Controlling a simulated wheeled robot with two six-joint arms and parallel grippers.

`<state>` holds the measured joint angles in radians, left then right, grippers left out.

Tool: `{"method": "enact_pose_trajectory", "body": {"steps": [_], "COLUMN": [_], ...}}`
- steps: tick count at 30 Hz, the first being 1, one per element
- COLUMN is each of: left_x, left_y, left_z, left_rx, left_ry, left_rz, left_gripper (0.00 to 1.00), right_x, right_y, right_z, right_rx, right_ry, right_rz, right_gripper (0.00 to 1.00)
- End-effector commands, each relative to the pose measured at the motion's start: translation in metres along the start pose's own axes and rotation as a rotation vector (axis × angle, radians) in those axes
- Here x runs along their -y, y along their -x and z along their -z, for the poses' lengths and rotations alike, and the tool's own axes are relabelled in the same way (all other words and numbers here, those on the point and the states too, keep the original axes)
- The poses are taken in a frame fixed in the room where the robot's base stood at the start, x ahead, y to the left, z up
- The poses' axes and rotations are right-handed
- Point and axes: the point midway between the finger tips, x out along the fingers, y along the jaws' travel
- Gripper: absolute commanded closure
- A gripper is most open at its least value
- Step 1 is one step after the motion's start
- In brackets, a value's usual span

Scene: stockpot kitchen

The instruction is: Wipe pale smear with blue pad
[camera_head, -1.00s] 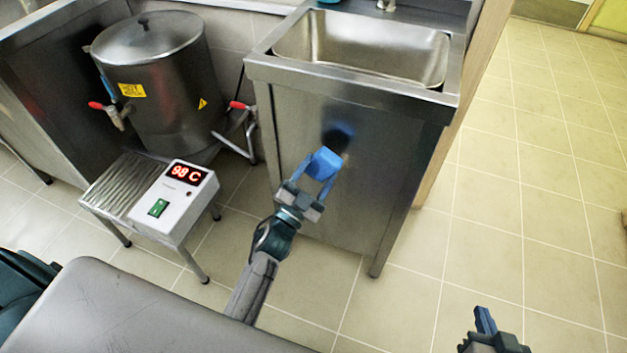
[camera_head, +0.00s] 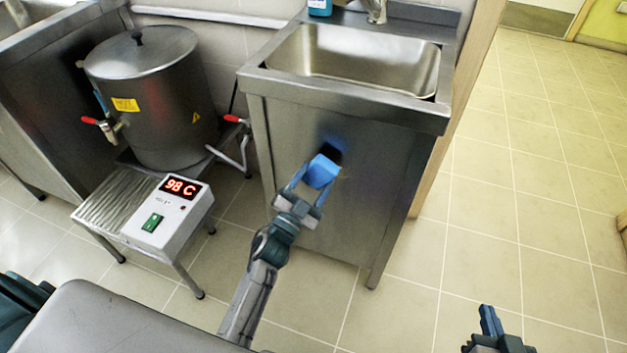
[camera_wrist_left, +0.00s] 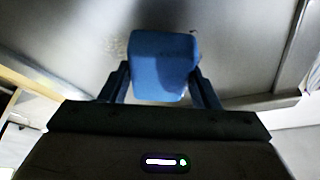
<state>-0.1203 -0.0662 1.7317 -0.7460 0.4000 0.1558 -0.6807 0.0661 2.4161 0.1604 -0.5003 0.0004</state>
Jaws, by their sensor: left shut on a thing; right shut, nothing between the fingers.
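The blue pad (camera_head: 321,170) is a small block between the fingers of my left gripper (camera_head: 312,182), which is shut on it. The pad is at the steel front panel of the sink unit (camera_head: 375,205), with its dark reflection just beside it; I cannot tell if it touches. In the left wrist view the pad (camera_wrist_left: 163,66) covers part of the panel. A faint mottled patch shows left of it there, perhaps the pale smear (camera_wrist_left: 118,46); I cannot be sure. My right gripper (camera_head: 488,320) is shut and empty at the lower right, over the floor.
A lidded steel stockpot (camera_head: 150,95) with red-handled taps stands at the left. Before it is a ribbed stand with a white control box (camera_head: 168,217) reading 98 C. A sink basin (camera_head: 355,58) tops the unit. Tiled floor at right is open.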

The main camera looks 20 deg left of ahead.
Motion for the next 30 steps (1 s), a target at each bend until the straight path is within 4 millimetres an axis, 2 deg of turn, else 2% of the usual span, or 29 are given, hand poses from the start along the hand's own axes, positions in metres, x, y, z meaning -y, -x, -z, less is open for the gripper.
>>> {"method": "enact_pose_trajectory", "body": {"steps": [30], "left_x": [0.0], "left_y": [-0.018], "left_z": [-0.008], "left_rx": [0.0], "left_ry": [0.0], "left_rz": [0.0], "left_gripper": [0.62], "right_x": [0.0], "right_y": [0.0], "right_z": [0.001], "right_rx": [0.001], "right_ry": [0.0], "right_rz": [0.0], "right_gripper": [1.0]}}
